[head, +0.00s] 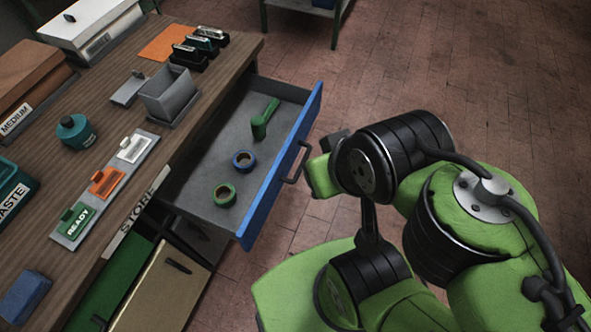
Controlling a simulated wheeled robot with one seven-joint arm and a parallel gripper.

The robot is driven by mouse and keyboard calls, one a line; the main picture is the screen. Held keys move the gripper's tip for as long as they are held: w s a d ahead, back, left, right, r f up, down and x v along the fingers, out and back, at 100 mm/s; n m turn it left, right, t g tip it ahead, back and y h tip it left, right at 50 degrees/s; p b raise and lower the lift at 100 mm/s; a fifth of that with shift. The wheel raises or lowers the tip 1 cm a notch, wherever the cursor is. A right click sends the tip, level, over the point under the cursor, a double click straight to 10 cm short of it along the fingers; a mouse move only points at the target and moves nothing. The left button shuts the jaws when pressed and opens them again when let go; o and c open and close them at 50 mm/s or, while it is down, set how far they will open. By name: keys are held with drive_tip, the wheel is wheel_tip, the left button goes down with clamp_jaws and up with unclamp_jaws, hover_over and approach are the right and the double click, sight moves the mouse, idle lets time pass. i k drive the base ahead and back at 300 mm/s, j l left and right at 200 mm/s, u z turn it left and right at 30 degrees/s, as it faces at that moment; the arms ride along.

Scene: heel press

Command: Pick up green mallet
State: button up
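The green mallet (264,119) lies in the far part of an open drawer (205,178) with a blue front, on its grey floor. Its narrower end points up and right in the picture, and its thicker end points down and left. Nothing covers it. My gripper (318,172) is outside the drawer, just right of the blue front near its dark handle, and apart from the mallet. My wrist partly hides it, and its fingers do not show clearly enough to tell open from shut.
The blue drawer front (285,158) stands between my gripper and the mallet. The wooden bench (120,192) holds a grey bin (170,93), stamps and boxes. Tiled floor to the right is clear.

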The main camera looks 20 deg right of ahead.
sight(257, 127)
drive_tip(key=u, duration=1.25)
drive_tip(key=l+u, duration=0.35)
drive_tip(key=l, duration=0.25)
drive_tip(key=l+u, duration=0.35)
drive_tip(key=l, duration=0.3)
drive_tip(key=l+u, duration=0.35)
drive_tip(key=l, duration=0.25)
drive_tip(key=k+l+u, duration=0.15)
drive_tip(key=l+u, duration=0.2)
drive_tip(key=l, duration=0.2)
